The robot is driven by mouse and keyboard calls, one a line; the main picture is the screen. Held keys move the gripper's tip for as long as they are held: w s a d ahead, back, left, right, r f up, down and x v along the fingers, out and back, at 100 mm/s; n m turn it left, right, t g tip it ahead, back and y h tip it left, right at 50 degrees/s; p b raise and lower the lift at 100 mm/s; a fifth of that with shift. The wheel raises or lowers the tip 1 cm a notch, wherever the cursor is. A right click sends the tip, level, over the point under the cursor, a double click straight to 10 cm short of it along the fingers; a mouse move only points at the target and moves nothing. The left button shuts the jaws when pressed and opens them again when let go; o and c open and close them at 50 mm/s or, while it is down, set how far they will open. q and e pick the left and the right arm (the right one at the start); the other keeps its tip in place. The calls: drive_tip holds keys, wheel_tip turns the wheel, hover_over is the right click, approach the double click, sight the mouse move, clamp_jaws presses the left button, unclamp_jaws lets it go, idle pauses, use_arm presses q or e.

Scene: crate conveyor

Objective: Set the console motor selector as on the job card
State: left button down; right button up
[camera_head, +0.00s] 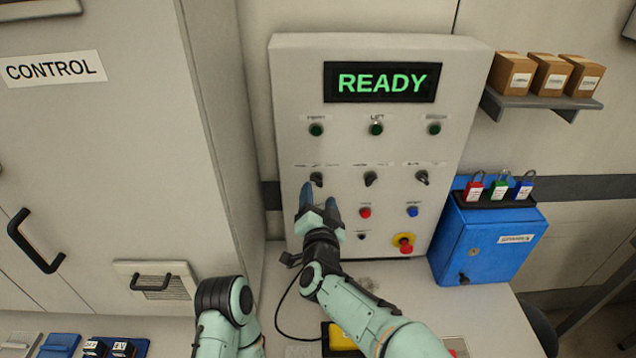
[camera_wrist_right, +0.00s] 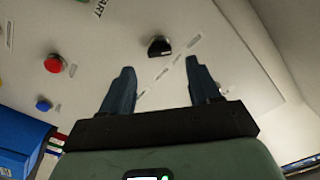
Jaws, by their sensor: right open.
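The console (camera_head: 285,120) is a pale panel on the wall side of the bench, with a display (camera_head: 382,82) reading READY. Its middle row has three black selector knobs: left (camera_head: 317,179), middle (camera_head: 370,178) and right (camera_head: 421,177). Their labels are too small to read. My right gripper (camera_head: 320,195) is open, its fingertips just below the left knob in the head view. In the right wrist view a black knob (camera_wrist_right: 159,46) lies ahead, between the open fingers (camera_wrist_right: 157,75) and apart from them. I cannot make out a job card. My left gripper is out of view.
Red (camera_head: 365,212) and blue (camera_head: 413,212) buttons and a red emergency stop (camera_head: 404,244) sit lower on the panel. A blue lockbox (camera_head: 490,240) with padlocks stands right. A cabinet (camera_head: 110,150) stands left. A shelf (camera_head: 540,102) holds small boxes.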

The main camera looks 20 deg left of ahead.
sight(318, 183)
drive_tip(key=shift+p+x, duration=0.6)
drive_tip(key=shift+x, duration=1.6)
drive_tip(key=c, duration=1)
